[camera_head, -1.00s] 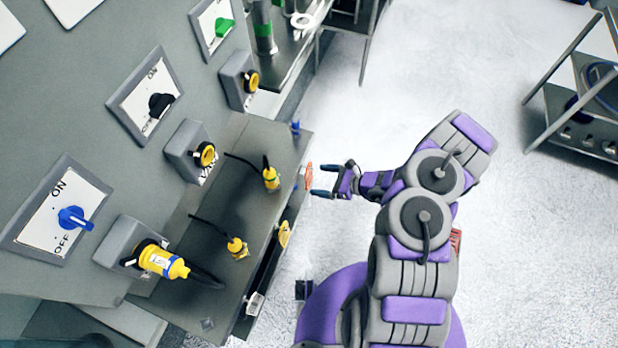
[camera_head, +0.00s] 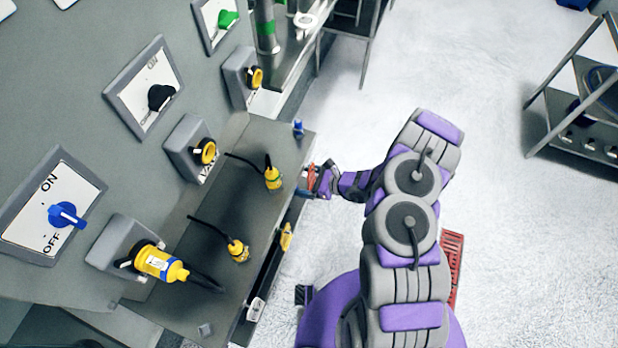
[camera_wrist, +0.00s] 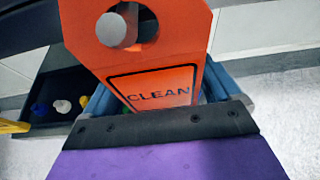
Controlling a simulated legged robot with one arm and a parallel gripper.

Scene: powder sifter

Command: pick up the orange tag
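The orange tag (camera_wrist: 160,60) reads "CLEAN" and fills the middle of the wrist view. A round grey peg (camera_wrist: 116,30) shows through the hole in its upper part, so it hangs there. In the head view the tag (camera_head: 311,173) is small, at the right edge of the grey bench (camera_head: 236,190), partly hidden by my gripper. My gripper (camera_wrist: 158,90) has one blue finger on each side of the tag, with the tag between them. The fingers look spread, with a thin gap at the right edge of the tag. Contact at the left edge is unclear.
Yellow plugs (camera_head: 273,178) with black cables stand on the bench. A panel with switches rises at left.

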